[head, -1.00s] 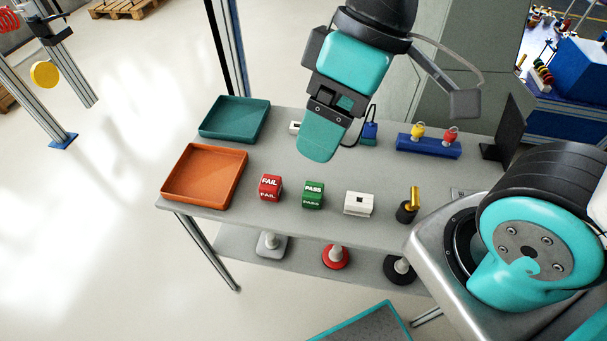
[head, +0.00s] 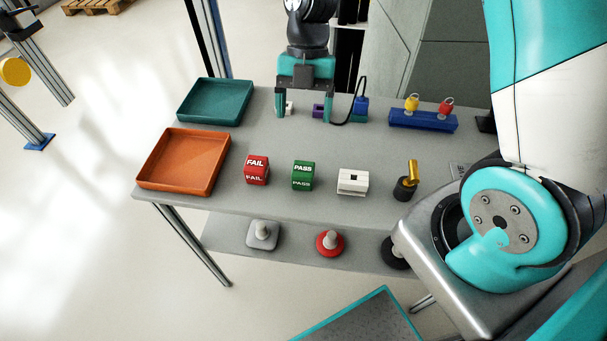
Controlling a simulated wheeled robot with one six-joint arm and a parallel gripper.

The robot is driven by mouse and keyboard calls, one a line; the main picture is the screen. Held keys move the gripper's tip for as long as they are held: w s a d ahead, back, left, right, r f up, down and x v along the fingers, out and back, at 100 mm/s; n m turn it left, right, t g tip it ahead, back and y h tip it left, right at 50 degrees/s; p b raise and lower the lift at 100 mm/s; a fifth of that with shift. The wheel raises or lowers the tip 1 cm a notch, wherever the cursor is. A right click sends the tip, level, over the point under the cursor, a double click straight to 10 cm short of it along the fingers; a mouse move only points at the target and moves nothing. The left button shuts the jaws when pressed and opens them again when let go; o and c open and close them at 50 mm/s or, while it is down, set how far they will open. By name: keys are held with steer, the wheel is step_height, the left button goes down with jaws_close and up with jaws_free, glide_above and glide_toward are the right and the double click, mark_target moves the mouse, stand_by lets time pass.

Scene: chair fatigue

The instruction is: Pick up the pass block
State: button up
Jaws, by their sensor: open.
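The pass block is a green cube (head: 303,176) with white PASS lettering, standing on the grey table near its front edge. It sits between the red FAIL block (head: 256,170) on its left and a white slotted block (head: 352,182) on its right. My gripper (head: 303,112) is at the back of the table, fingers pointing down, well behind the pass block. Its two teal fingers are spread apart. A small white item and a purple item show around the fingertips; I cannot tell whether they touch.
An orange tray (head: 147,180) and a teal tray (head: 184,112) stand on the left. A black holder with a gold piece (head: 406,186) is at the front right. A blue rack (head: 423,121) and a blue padlock-like item (head: 360,108) are at the back. The table's middle is clear.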

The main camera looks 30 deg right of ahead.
mark_target(303, 168)
steer(key=x, duration=0.9)
steer(key=shift+f+p, duration=0.25)
steer(key=shift+p, duration=0.1)
steer(key=shift+d+p+x, duration=0.2)
steer(key=shift+p+x, duration=0.3)
steer(key=shift+x, duration=2.2)
steer(key=shift+s, duration=0.15)
steer(key=c, duration=1)
